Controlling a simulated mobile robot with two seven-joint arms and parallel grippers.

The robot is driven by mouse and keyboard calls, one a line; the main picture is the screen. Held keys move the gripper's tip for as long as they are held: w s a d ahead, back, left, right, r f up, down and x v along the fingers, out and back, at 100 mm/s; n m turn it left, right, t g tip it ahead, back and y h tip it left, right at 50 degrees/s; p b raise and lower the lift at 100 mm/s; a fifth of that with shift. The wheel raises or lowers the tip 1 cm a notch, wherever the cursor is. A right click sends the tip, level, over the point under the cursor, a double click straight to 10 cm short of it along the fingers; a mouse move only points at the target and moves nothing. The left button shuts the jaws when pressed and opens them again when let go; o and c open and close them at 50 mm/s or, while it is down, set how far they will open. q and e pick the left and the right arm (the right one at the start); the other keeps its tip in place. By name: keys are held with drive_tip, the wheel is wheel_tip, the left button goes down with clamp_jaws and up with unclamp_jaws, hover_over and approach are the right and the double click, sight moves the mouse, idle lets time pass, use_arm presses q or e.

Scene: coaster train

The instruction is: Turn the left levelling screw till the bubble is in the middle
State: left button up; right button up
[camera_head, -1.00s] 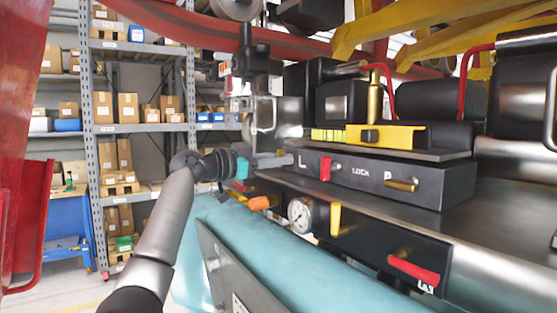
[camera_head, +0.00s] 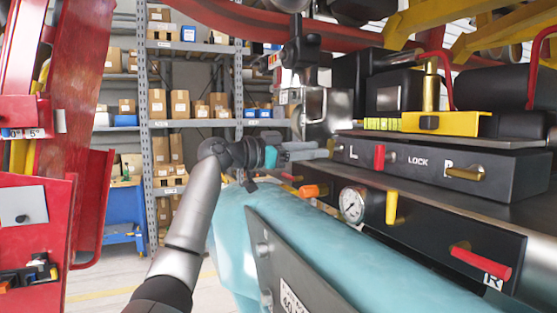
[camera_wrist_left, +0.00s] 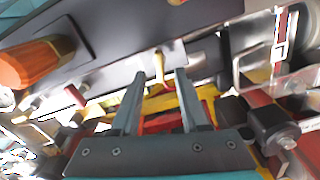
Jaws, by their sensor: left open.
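The left levelling screw is a brass-coloured T-shaped part that shows in the left wrist view (camera_wrist_left: 159,64), just beyond and between my fingertips. My left gripper (camera_head: 322,150) is open at the left end of the black panel (camera_head: 425,161), beside the letter L. Its two fingers also show in the left wrist view (camera_wrist_left: 160,80), apart with nothing held between them. The yellow level (camera_head: 446,124) sits above the panel, with a yellow-green vial (camera_head: 382,124) at its left; the bubble is too small to make out. My right gripper is out of view.
A red lever (camera_head: 379,157) marked LOCK and a brass right screw (camera_head: 464,173) are on the same panel. Below are an orange knob (camera_head: 313,191), a gauge (camera_head: 353,204), a yellow lever (camera_head: 391,207) and a red handle (camera_head: 480,263). A teal cylinder runs beneath my gripper.

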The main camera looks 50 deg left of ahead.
use_arm(q)
drive_tip(key=b+v, duration=0.3)
drive_tip(key=v, duration=0.7)
drive_tip(key=shift+s, duration=0.1)
